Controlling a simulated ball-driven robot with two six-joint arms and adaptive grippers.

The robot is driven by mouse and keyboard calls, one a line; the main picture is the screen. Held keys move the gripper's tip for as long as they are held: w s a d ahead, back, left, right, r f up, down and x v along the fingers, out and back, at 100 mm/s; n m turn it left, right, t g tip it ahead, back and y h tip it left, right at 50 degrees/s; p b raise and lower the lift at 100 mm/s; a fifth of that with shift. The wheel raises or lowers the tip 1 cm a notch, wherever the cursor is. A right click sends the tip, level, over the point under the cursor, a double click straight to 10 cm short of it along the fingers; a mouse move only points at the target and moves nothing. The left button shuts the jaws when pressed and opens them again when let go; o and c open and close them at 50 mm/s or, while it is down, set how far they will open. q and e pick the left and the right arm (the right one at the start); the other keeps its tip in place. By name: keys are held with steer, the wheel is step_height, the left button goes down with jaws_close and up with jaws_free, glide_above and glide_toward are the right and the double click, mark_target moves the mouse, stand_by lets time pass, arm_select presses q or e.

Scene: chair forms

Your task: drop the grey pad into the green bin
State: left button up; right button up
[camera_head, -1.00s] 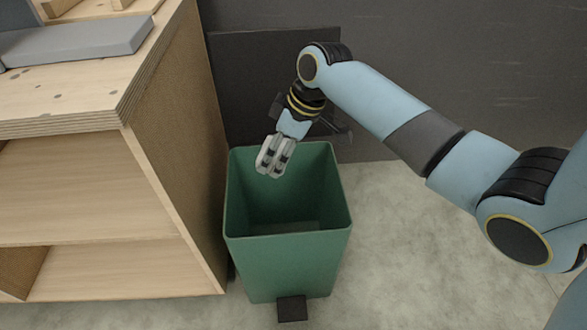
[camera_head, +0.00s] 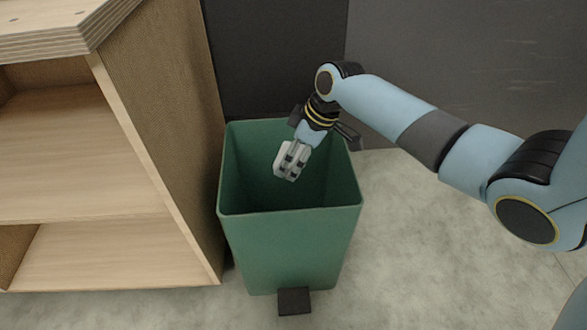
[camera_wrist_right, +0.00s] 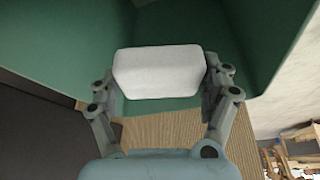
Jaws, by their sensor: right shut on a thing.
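The green bin (camera_head: 285,250) stands open on the floor, with a dark pedal at its front foot. My right gripper (camera_head: 290,160) is over the bin's mouth, pointing down inside the outline of its rim. In the right wrist view it is shut on the grey pad (camera_wrist_right: 160,72), a pale block with rounded edges held between the two fingers. The bin's green walls (camera_wrist_right: 235,35) surround the pad in that view. In the head view the pad is hard to tell from the pale fingers. My left gripper is not in view.
A wooden shelf unit (camera_head: 160,150) stands close to the bin's left side. A dark panel (camera_head: 270,60) and a grey wall (camera_head: 460,60) are behind the bin. The concrete floor (camera_head: 400,240) to the right is clear.

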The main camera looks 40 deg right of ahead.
steer(key=o, duration=1)
steer(key=shift+c, duration=0.2)
steer(key=shift+r, duration=0.1)
steer(key=v, duration=1.2)
steer(key=shift+s+a, duration=0.1)
steer(key=shift+s, duration=0.05)
